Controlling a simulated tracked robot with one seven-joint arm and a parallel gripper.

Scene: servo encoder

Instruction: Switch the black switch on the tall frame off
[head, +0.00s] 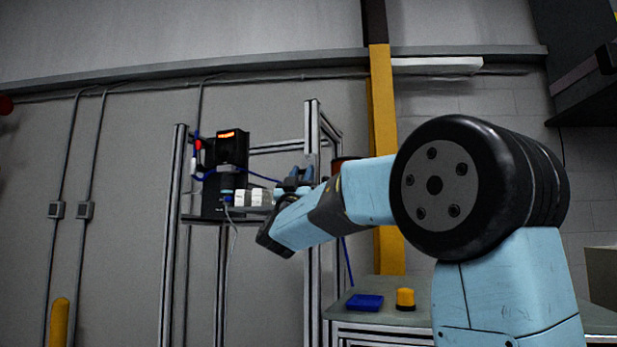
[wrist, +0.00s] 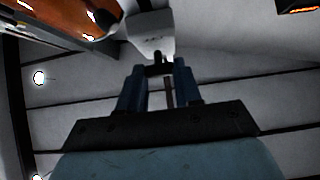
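The tall frame (head: 312,140) of metal profiles stands in the middle of the head view. My gripper (head: 301,173) reaches to its right upright, at about the height of its shelf. In the wrist view my gripper (wrist: 159,75) has its two blue fingers apart, with a gap between them. A small black piece (wrist: 157,69), which looks like the black switch, shows between the fingertips, in front of a pale box (wrist: 151,36). I cannot tell whether the fingers touch it, or which way it is set. In the head view the switch is hidden by my gripper and arm.
A black device (head: 232,150) with a lit orange display stands on the frame's left side, with blue cables around it. A yellow post (head: 384,150) rises behind my arm. A low bench (head: 350,318) carries a blue tray (head: 365,302) and an orange-yellow knob (head: 405,299).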

